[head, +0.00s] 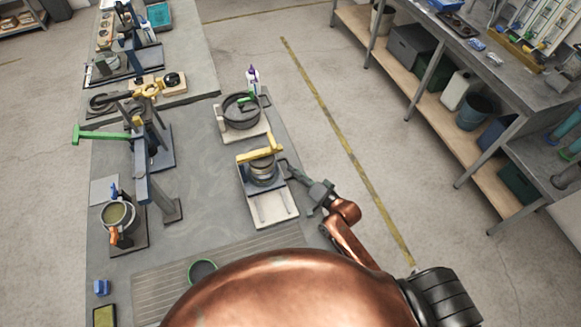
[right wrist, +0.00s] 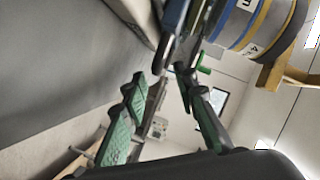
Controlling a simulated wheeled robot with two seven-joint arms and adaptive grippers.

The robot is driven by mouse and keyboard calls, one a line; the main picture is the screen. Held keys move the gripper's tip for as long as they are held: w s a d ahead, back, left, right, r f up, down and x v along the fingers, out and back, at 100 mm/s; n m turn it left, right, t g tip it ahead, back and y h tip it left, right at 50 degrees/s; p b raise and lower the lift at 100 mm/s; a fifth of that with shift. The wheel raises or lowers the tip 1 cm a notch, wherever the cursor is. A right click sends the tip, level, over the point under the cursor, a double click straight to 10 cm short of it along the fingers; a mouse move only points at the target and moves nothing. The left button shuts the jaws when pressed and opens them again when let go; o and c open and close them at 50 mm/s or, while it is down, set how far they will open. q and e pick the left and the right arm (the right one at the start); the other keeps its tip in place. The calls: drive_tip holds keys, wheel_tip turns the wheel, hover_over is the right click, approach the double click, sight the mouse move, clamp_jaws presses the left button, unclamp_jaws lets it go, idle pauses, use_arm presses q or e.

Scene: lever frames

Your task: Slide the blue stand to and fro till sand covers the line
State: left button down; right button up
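The blue stand (head: 261,187) sits on a pale base (head: 272,211) at the table's right side. It carries a round stack of rings (head: 263,172) under a yellow bar (head: 259,155). In the right wrist view the stack (right wrist: 258,22) shows blue, yellow and grey bands with part of a label, close beyond the fingers. My right gripper (head: 287,166) is at the stand's right side. Its green-padded fingers (right wrist: 160,110) are apart in the wrist view; I cannot tell whether they touch the stand. No sand or line can be made out. My left gripper is not in view.
A dark round pan (head: 241,112) stands on a board behind the stand, with a white-and-purple bottle (head: 252,79). A post frame with a green lever (head: 100,134) and a pot (head: 117,216) stand to the left. Bare table lies between.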

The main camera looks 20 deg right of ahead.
drive_tip(key=v, duration=0.7)
drive_tip(key=shift+s, duration=0.25)
idle(0.7)
